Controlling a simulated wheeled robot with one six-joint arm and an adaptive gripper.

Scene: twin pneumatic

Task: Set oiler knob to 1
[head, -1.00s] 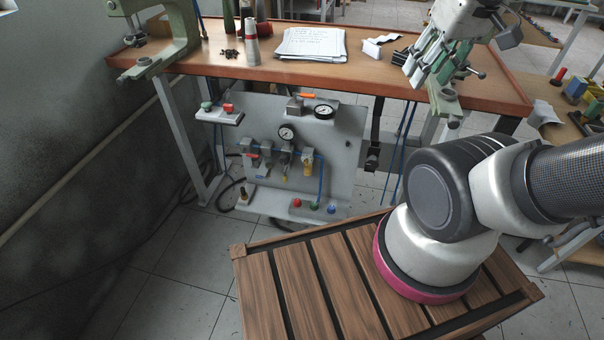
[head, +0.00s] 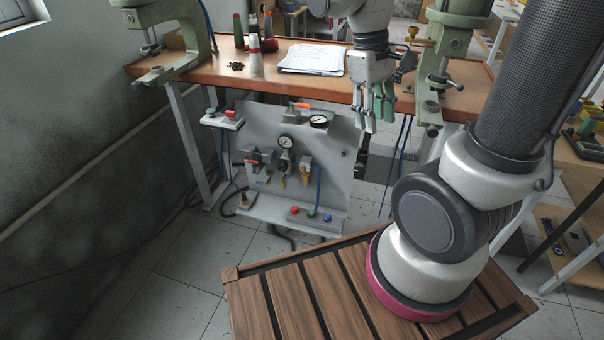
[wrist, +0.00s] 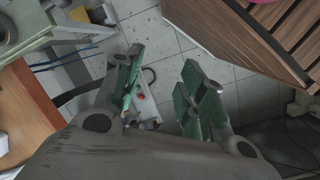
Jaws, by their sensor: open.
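The pneumatic panel (head: 330,178) is a grey upright plate below the workbench in the head view. It carries gauges, valves and blue tubing. The oiler seems to be the yellowish unit (head: 305,170) at the right of the row; its knob and setting are too small to read. My gripper (head: 374,118) points down in front of the bench edge, right of the panel and apart from it. It is open and empty. In the wrist view its green-padded fingers (wrist: 165,95) stand apart, with a small part of the panel base (wrist: 146,105) partly hidden behind the left finger.
The workbench (head: 270,70) holds papers (head: 312,59), a spray can and cone-shaped items. Green clamps (head: 445,55) stand at its ends. A push-button box (head: 222,120) is left of the panel. Slatted wood (head: 285,290) lies under my arm; tiled floor is clear at front left.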

